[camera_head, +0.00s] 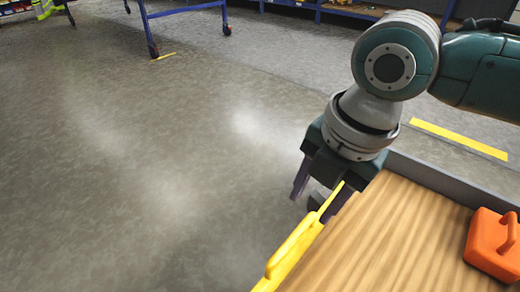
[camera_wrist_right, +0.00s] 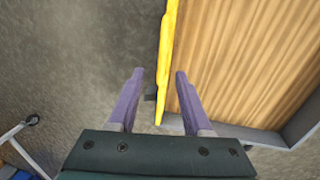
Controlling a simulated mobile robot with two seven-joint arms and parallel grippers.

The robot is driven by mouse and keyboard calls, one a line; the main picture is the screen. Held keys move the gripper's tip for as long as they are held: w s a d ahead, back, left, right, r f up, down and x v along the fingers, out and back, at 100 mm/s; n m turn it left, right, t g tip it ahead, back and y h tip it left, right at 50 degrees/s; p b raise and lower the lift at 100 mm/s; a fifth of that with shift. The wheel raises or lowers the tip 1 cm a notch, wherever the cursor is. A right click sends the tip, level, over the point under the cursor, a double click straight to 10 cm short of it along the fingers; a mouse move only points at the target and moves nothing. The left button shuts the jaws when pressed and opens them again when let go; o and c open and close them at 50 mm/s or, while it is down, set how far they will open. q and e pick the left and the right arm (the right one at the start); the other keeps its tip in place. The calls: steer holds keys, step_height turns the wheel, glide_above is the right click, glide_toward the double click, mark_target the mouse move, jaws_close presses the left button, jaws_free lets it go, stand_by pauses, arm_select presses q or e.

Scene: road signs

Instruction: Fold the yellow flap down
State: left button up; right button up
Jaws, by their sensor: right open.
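The yellow flap (camera_head: 290,255) stands upright along the left edge of a wooden-topped surface (camera_head: 385,240), with a raised handle-like bar on its side. My right gripper (camera_head: 314,200) is at the flap's far end, pointing down, with its purple fingers apart. In the right wrist view, the flap (camera_wrist_right: 165,50) appears as a thin strip edge-on, running between the two open fingers of my right gripper (camera_wrist_right: 159,72). Neither finger clearly touches it. My left gripper is not in view.
An orange case with a handle (camera_head: 494,245) sits on the wooden top at the right. A grey rim (camera_head: 435,178) borders its far side. The floor left of the flap is clear. A blue wheeled frame (camera_head: 185,10) stands far back.

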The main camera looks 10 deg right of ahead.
steer(key=b, duration=0.4)
glide_above(295, 237)
steer(key=s, duration=0.1)
step_height(295, 237, down, 5)
steer(key=f+b, duration=0.3)
steer(key=shift+w+d+f, duration=0.2)
steer(key=shift+w+f, duration=0.1)
steer(key=shift+a+f+b, duration=0.1)
steer(key=shift+f+b, duration=0.2)
steer(key=shift+f, duration=0.1)
steer(key=shift+c, duration=0.4)
jaws_close()
